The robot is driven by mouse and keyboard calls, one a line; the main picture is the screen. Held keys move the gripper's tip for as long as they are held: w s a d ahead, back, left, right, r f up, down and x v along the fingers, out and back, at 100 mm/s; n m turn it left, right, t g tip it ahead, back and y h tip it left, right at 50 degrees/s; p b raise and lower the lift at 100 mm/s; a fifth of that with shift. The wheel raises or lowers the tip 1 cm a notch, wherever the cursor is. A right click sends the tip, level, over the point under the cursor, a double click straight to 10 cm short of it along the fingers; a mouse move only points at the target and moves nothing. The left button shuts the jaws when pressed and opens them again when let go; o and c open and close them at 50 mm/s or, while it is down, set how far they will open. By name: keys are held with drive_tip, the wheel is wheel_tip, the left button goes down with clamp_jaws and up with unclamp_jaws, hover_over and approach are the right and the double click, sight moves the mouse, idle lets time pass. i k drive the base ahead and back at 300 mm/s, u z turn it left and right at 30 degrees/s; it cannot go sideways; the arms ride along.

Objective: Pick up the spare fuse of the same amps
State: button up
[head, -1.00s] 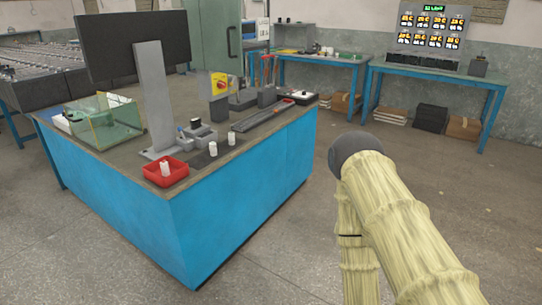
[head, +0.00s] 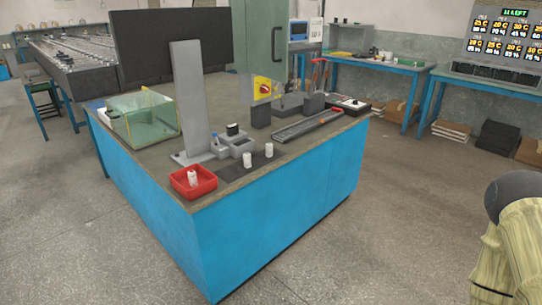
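A white cylinder, likely a fuse (head: 193,178), stands in a small red tray (head: 208,186) at the near corner of the blue bench in the head view. Two more white cylinders, a nearer one (head: 247,161) and a farther one (head: 269,150), stand upright on a dark strip to the right of the tray. Their amp markings are too small to read. A grey block fixture (head: 236,146) with a dark top part sits behind them. My gripper is out of view; only part of my sleeved arm shows at the lower right.
A tall grey post (head: 187,95) and a dark panel (head: 165,45) rise from the bench (head: 270,225). A clear greenish box (head: 150,120) is at left. A switch box (head: 264,88) and a long grey tray (head: 308,127) stand behind. The floor at right is open.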

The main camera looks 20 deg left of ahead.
sight(246, 157)
drive_tip(key=u, duration=0.4)
drive_tip(key=i, duration=1)
drive_tip(key=u, duration=0.65)
